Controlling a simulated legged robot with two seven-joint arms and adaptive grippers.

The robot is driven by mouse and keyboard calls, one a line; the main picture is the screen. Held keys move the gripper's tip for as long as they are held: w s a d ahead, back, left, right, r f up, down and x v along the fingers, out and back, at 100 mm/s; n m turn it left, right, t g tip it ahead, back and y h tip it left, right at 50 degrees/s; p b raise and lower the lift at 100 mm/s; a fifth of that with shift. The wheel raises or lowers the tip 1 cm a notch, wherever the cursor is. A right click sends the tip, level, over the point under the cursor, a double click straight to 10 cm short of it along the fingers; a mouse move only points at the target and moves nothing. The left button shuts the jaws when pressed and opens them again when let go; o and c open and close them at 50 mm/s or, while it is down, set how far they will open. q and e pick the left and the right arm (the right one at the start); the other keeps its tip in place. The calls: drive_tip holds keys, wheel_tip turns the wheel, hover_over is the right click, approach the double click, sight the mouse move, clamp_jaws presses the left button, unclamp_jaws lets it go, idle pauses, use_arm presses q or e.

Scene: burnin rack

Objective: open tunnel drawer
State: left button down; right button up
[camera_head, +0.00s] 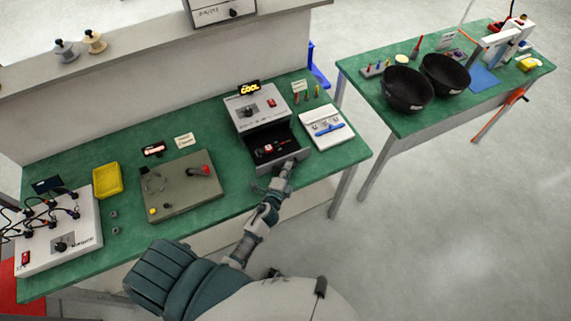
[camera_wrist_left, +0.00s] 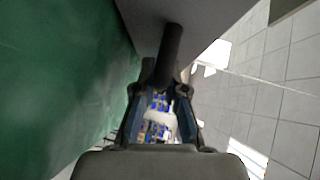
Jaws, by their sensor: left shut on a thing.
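The tunnel box (camera_head: 247,112), a grey-white unit with a dial, a red switch and a "COOL" sign (camera_head: 249,88) on it, stands on the green bench. Its drawer (camera_head: 290,161) is pulled out toward me, and a dark board with red parts (camera_head: 272,151) shows inside. My left gripper (camera_head: 286,172) is at the middle of the drawer front. In the left wrist view, the gripper (camera_wrist_left: 164,100) is shut on the dark bar handle (camera_wrist_left: 171,45) of the grey drawer front (camera_wrist_left: 200,16). The handle is mostly hidden by my gripper in the head view.
A white tray with a blue tool (camera_head: 326,127) lies right of the drawer. A grey-green panel box (camera_head: 180,186) lies to its left, then a yellow bin (camera_head: 107,180) and a wired white box (camera_head: 65,235). A second bench (camera_head: 420,118) holds two black bowls.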

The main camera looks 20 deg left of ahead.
use_arm(q)
drive_tip(key=shift+a+f, duration=0.1)
drive_tip(key=shift+f, duration=0.1)
use_arm(e)
drive_tip(key=shift+a, duration=0.2)
use_arm(q)
drive_tip(key=c, duration=1.5)
unclamp_jaws()
use_arm(e)
drive_tip(key=shift+a, duration=0.15)
use_arm(q)
drive_tip(key=shift+r, duration=0.1)
drive_tip(key=shift+s, duration=0.15)
drive_tip(key=s, duration=0.3)
drive_tip(key=s+r, duration=0.1)
drive_tip(key=s, duration=0.3)
drive_tip(key=s+d, duration=0.1)
drive_tip(key=s, duration=0.3)
drive_tip(key=shift+s+r, duration=0.2)
drive_tip(key=shift+r, duration=0.1)
